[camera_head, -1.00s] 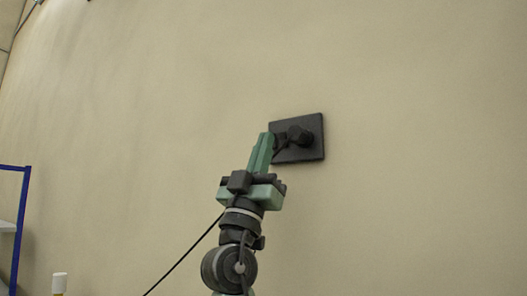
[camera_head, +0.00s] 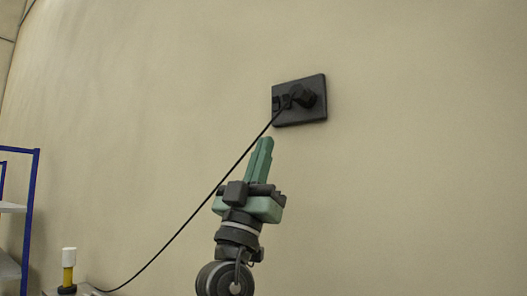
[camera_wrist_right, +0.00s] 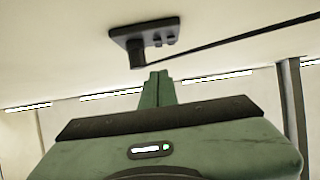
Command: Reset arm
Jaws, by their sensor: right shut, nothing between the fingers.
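My right gripper (camera_head: 264,145) is shut and empty, its green fingers together and pointing up. It is below a dark wall plate (camera_head: 312,88) in the head view, with a clear gap between. The plate carries a dark plug (camera_head: 303,96), and a black cable (camera_head: 215,190) runs from it down to the left, passing close to my fingers. In the right wrist view, the fingers (camera_wrist_right: 156,76) are in front of the plate (camera_wrist_right: 126,32), and the cable (camera_wrist_right: 240,37) stretches away to the right. My left gripper is not in view.
A blue-framed shelf (camera_head: 33,200) stands at the far left. A yellow and white post (camera_head: 68,268) stands on a grey surface (camera_head: 90,291) at the lower left, where the cable ends. The wall (camera_head: 420,180) is bare to the right.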

